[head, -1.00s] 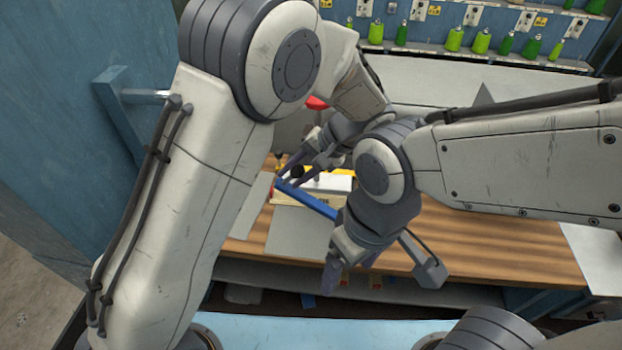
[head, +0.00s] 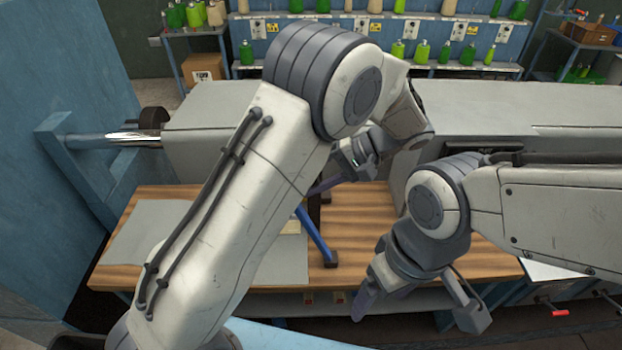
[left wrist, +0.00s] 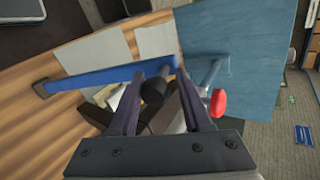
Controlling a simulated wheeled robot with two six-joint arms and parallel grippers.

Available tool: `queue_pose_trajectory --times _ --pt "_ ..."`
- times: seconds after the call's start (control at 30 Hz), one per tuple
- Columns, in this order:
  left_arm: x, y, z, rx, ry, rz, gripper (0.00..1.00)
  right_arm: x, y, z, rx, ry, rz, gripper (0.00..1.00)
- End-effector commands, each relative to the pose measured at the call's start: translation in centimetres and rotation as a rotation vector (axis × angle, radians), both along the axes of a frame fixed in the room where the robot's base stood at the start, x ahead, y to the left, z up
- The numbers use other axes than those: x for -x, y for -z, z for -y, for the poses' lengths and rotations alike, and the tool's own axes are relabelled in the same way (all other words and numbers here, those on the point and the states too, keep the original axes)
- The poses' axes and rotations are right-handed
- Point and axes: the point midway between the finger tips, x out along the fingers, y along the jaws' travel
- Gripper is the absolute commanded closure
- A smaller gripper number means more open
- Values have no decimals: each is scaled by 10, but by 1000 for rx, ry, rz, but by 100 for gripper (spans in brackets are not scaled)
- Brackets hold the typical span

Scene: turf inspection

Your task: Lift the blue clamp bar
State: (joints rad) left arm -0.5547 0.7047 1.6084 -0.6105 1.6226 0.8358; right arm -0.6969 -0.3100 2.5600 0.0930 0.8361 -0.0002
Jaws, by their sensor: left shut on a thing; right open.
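The blue clamp bar (head: 316,236) slants in the head view, its upper part hidden behind my left arm and its dark end piece (head: 331,259) in front of the wooden bench top. In the left wrist view the bar (left wrist: 100,78) runs from a dark end at left to between my fingers. My left gripper (left wrist: 160,72) is shut on the bar near its other end; in the head view its fingers are partly hidden. I cannot tell the bar's exact height above the bench. My right gripper (head: 384,294) is open and empty, in front of the bench's near edge.
The wooden bench top (head: 440,262) has grey sheets (head: 150,228) at left. A blue panel (left wrist: 245,60) stands beside it, with a red knob (left wrist: 217,103). A black-handled thing (left wrist: 155,92) shows behind the left fingers. Large grey boxes (head: 215,125) stand behind.

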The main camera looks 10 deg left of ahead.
Motion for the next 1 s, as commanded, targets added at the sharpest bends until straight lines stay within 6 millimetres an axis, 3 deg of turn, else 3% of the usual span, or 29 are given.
queue_pose_trajectory --times 0.37,0.4,0.43,0.77,1.0 --pt "-1 3 3 14 2 5 100 0 0 0 0 0 0 16" --pt "-1 3 3 14 2 5 43 0 0 0 0 0 0 16" --pt "-1 3 3 13 2 5 33 0 0 0 0 0 0 16" --pt "-1 2 2 8 0 2 33 0 1 0 0 0 0 16" --pt "-8 -13 27 9 3 7 33 0 13 0 0 2 0 16"
